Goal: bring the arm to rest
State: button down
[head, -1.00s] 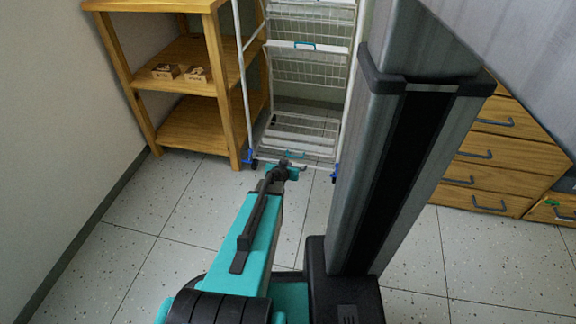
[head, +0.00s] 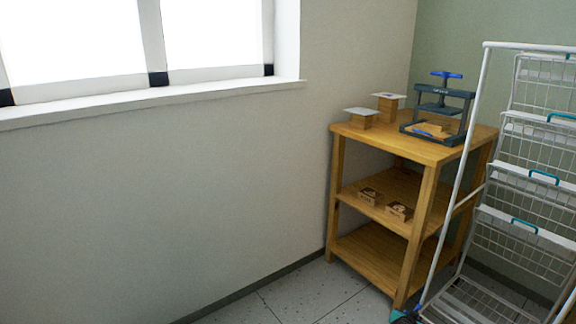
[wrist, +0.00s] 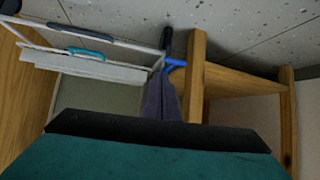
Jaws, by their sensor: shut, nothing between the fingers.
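In the wrist view my gripper (wrist: 161,82) shows as a narrow dark shape beyond the wide teal and black housing at the bottom. Its fingers are shut with nothing between them. It points toward the foot of the white wire rack (wrist: 110,70), whose blue caster fitting (wrist: 173,62) appears just beyond the tip. I cannot tell the exact gap between them. A wooden shelf post (wrist: 196,75) stands just right of the tip in that view. In the head view the arm is not clearly visible.
In the head view a wooden shelf unit (head: 425,150) holds a dark press (head: 440,108), two small blocks with pale tops and small boxes. The wire rack (head: 525,185) stands to its right. A wall with a window (head: 215,35) fills the left. Speckled floor (head: 300,293) is clear below.

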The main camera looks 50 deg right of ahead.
jog(key=w+a+r+n+t+y+p, duration=0.1)
jog(key=w+a+r+n+t+p, duration=0.15)
jog(key=w+a+p, duration=0.75)
jog(key=w+a+r+n+t+y+b, duration=0.1)
jog(key=w+a+r+n+t, duration=0.15)
jog(key=w, duration=1.55)
jog(key=w+a+r+n+y+p, duration=0.2)
jog(key=w+a+p, duration=0.4)
jog(key=a, duration=0.6)
jog(key=w+a+r+n+y+p, duration=0.15)
jog(key=w+a+p, duration=0.25)
jog(key=w+a, duration=0.55)
jog(key=s+a+r+n+g+y+p, duration=0.1)
jog(key=s+a+r+n+g+p, duration=0.2)
jog(key=a, duration=1)
jog(key=s+a+r+n+y+p, duration=0.1)
jog(key=s+a+n+y+p, duration=0.15)
jog(key=a+p, duration=0.75)
jog(key=s+a+r+n+g, duration=0.2)
jog(key=s+a+g, duration=0.1)
jog(key=s+a, duration=0.4)
jog(key=s+a+r+n+g+y+b, duration=0.1)
jog(key=s+a+g, duration=0.3)
jog(key=s+a, duration=0.4)
jog(key=s+r+n, duration=0.1)
jog(key=s, duration=0.3)
jog(key=shift+a+r+y, duration=0.15)
jog(key=shift+r+y, duration=0.15)
jog(key=shift+r, duration=0.05)
